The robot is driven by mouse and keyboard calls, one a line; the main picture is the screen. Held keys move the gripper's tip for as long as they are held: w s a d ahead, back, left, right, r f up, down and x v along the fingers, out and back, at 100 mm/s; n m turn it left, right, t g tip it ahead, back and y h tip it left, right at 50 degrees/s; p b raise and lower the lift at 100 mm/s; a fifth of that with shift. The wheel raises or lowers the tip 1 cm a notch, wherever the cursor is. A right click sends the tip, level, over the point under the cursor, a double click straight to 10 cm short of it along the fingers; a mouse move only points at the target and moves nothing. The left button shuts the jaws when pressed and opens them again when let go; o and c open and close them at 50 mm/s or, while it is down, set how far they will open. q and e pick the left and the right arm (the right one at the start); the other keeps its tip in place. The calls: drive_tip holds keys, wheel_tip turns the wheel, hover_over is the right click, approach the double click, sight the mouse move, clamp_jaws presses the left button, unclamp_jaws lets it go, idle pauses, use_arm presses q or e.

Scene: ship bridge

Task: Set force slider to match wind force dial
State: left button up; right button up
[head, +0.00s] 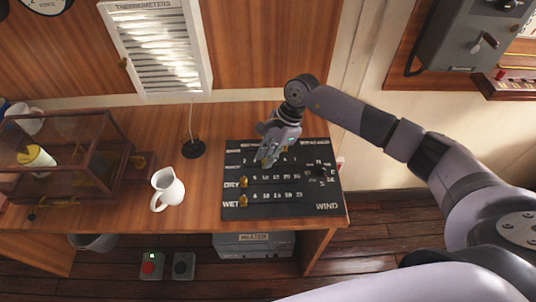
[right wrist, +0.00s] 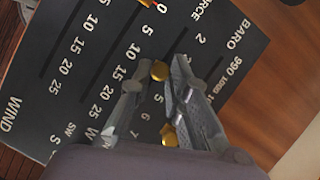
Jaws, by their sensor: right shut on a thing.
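A black weather board (head: 270,206) lies on the wooden desk, with BARO, FORCE, DRY and WET rows and a WIND label. My right gripper (head: 268,158) is over its upper rows. In the right wrist view, my right gripper (right wrist: 158,76) is shut on the brass force slider knob (right wrist: 160,70), below the FORCE numbers. The nearest numbers are hidden by a finger; 2 and 5 show either side. Another brass knob (right wrist: 168,135), on the BARO row, is beside the right-hand finger. A cut-off dial (head: 45,3) on the wall is unreadable. My left gripper is not in view.
Brass DRY (head: 244,181) and WET (head: 243,200) knobs sit at their rows' left ends. A white jug (head: 167,188) and a glass case (head: 70,155) stand to the left.

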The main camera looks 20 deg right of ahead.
clamp_jaws()
drive_tip(key=shift+s+d+f+b, duration=0.1)
drive_tip(key=shift+d+b, duration=0.35)
drive_tip(key=shift+d, duration=0.15)
drive_tip(key=shift+s+d+f+b, duration=0.1)
drive_tip(key=shift+d+b, duration=0.35)
drive_tip(key=shift+d, duration=0.1)
drive_tip(key=shift+s+d+r, duration=0.15)
drive_tip(key=shift+d, duration=0.2)
drive_tip(key=shift+s+r, duration=0.1)
drive_tip(key=o, duration=0.5)
unclamp_jaws()
drive_tip(key=shift+a, duration=0.1)
drive_tip(key=shift+o, duration=1.1)
